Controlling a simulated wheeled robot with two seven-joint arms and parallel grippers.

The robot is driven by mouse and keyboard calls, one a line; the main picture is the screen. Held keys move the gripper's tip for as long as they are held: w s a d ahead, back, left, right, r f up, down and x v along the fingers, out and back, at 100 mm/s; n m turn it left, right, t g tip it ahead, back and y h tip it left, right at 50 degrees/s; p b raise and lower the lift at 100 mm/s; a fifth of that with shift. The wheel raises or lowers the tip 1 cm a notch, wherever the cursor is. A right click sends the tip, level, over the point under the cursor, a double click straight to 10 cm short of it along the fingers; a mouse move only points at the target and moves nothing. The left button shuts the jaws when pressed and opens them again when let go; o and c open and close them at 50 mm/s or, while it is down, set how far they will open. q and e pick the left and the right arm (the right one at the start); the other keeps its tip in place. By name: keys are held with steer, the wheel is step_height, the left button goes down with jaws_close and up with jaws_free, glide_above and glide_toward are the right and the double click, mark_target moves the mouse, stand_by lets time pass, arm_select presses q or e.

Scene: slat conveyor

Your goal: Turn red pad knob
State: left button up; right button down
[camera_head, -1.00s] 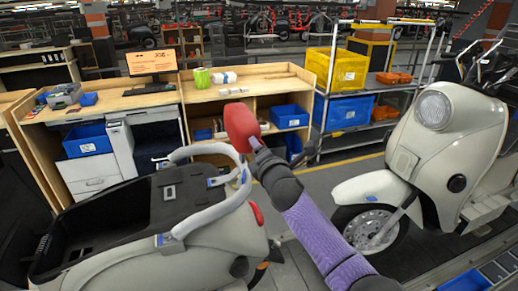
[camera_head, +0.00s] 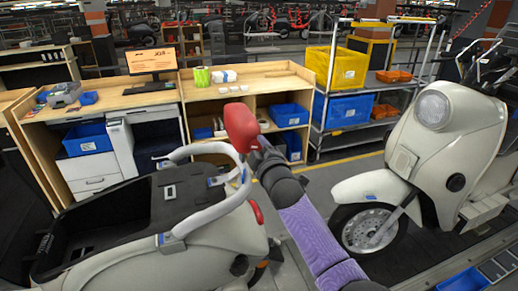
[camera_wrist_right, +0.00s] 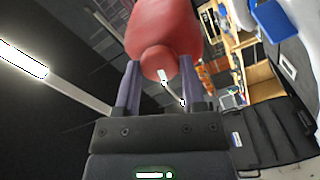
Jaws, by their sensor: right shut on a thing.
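The red pad (camera_head: 241,127) stands up above the grey grab rail (camera_head: 214,212) at the rear of a cream scooter body. In the right wrist view the red pad (camera_wrist_right: 163,28) is large, with a round red knob (camera_wrist_right: 158,62) on its near side. My right gripper (camera_head: 254,148) reaches up from the bottom right to the pad. In the right wrist view my right gripper (camera_wrist_right: 160,84) has its fingers on both sides of the knob and is shut on it. The fingertips are partly hidden behind the knob. My left gripper is not in view.
The cream scooter body (camera_head: 205,250) with an open black seat bay fills the lower left. A second cream scooter (camera_head: 440,150) stands at right. A wooden workbench (camera_head: 240,88) and a rack with a yellow crate (camera_head: 349,68) stand behind. Grey floor lies between the scooters.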

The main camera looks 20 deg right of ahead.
steer(key=m, duration=0.7)
steer(key=shift+p, duration=0.35)
steer(key=m, duration=0.4)
steer(key=shift+f, duration=0.1)
steer(key=shift+m, duration=1.8)
steer(key=shift+p, duration=0.3)
steer(key=shift+c, duration=0.9)
jaws_free()
